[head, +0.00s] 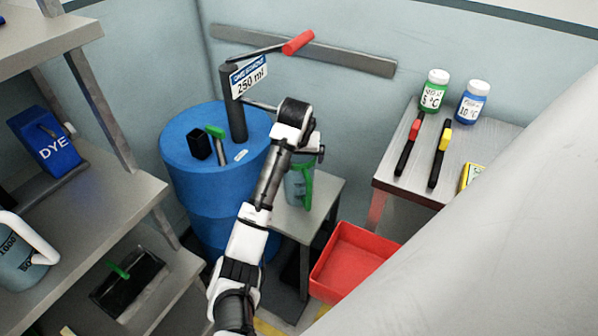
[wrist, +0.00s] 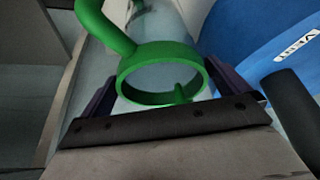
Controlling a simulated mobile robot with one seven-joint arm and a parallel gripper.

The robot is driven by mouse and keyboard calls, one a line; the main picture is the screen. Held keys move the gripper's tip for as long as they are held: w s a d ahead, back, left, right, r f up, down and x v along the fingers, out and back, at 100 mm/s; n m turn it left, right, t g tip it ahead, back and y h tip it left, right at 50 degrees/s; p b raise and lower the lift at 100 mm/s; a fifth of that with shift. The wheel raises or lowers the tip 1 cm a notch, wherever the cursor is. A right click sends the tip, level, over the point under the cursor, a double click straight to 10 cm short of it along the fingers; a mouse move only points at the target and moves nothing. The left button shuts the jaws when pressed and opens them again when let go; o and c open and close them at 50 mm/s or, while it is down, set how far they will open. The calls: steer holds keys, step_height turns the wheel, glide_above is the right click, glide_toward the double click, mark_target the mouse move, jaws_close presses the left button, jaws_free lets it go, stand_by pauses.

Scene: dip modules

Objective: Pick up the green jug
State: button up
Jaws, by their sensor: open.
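The green jug (head: 293,188) has a pale grey-blue body and a green handle (head: 307,186). It stands on a small grey table in the head view, partly hidden by my arm. In the wrist view its green handle (wrist: 108,28) and a green ring (wrist: 163,100) fill the middle, with the pale body (wrist: 166,24) behind. My gripper (wrist: 168,88) is open, with one dark finger on each side of the green ring. I cannot tell whether the fingers touch it. In the head view my gripper (head: 308,150) is over the jug, its fingers mostly hidden.
A blue barrel (head: 186,180) with a pump stands close on the left; it also shows in the wrist view (wrist: 235,35). A red bin (head: 350,262) is at lower right of the small table (head: 322,205). A bench (head: 398,192) with bottles stands right, shelves (head: 95,215) left.

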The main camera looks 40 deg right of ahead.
steer(key=x, duration=0.4)
steer(key=shift+f, duration=0.15)
steer(key=c, duration=1.3)
